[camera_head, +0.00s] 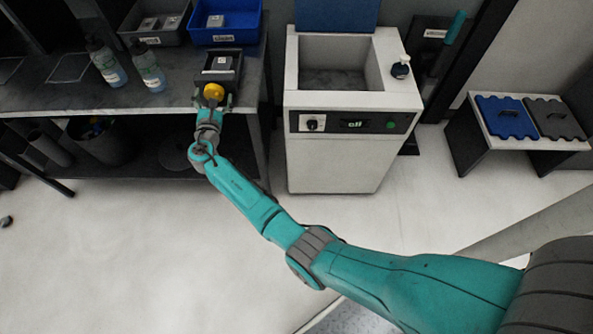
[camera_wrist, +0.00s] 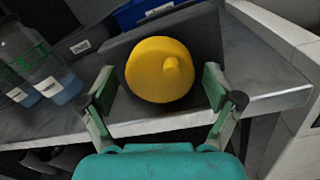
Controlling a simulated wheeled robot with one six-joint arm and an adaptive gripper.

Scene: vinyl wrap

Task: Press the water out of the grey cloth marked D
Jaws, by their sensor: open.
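A dark box (camera_head: 236,79) sits at the front right corner of the workbench. A grey piece with a white label (camera_head: 221,62) lies in its top; the label's letter is too small to read, so I cannot tell if it is cloth D. A round yellow knob (camera_head: 214,91) is on the box's near side, and it fills the middle of the wrist view (camera_wrist: 160,69). My gripper (camera_wrist: 157,88) is open, with one finger on each side of the knob. I cannot tell whether the fingers touch it. The wrist view does not show the labelled piece.
A grey bin (camera_head: 150,40) and a blue bin (camera_head: 227,36) with labelled pieces stand behind on the workbench (camera_head: 190,98). Two bottles (camera_head: 106,65) (camera_head: 148,70) stand left. A white machine (camera_head: 333,165) with an open basin stands right, beyond a gap. Pale floor lies clear in front.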

